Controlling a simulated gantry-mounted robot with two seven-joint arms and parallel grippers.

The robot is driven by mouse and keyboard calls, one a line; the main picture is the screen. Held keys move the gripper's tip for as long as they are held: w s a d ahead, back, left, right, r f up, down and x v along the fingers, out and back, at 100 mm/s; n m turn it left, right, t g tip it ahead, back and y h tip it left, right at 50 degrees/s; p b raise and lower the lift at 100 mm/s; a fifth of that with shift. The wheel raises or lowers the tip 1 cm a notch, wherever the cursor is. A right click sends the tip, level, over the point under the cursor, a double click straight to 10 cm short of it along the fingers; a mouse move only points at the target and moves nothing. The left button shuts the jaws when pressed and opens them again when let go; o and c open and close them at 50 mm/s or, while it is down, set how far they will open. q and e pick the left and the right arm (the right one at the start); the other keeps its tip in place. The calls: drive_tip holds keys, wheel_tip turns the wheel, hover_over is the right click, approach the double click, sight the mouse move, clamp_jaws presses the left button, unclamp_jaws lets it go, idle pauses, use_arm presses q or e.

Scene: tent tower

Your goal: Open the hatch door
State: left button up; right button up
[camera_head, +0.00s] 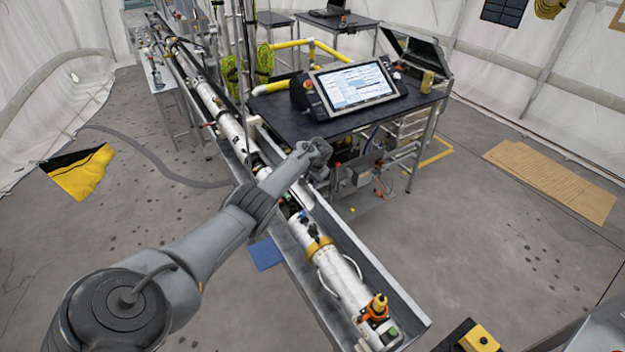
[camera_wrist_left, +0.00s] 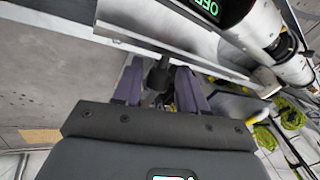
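A long white tube assembly (camera_head: 335,265) lies in a grey metal trough (camera_head: 385,285). I cannot clearly pick out the hatch door; my left arm covers part of the tube. My left gripper (camera_wrist_left: 158,88) has its two purple-grey fingers apart in the left wrist view. A dark knob-like part (camera_wrist_left: 159,74) shows between the fingertips, beside a grey metal edge; I cannot tell whether they touch it. In the head view the left wrist end (camera_head: 314,152) is over the trough beside the desk, and its fingers are hidden. My right gripper is not in view.
A dark desk (camera_head: 290,122) with a tilted screen (camera_head: 355,86) stands close behind the left wrist. An orange-yellow fitting (camera_head: 377,307) sticks up at the tube's near end. A yellow-topped block (camera_head: 480,339) is at the bottom right. Open floor (camera_head: 490,240) lies to the right.

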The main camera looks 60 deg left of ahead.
use_arm(q)
drive_tip(key=shift+o, duration=0.3)
drive_tip(key=shift+w+r, duration=0.1)
drive_tip(key=shift+d+r, duration=0.15)
drive_tip(key=shift+r, duration=0.15)
drive_tip(key=p+v, duration=0.3)
drive_tip(key=v, duration=0.7)
drive_tip(key=shift+d, duration=0.15)
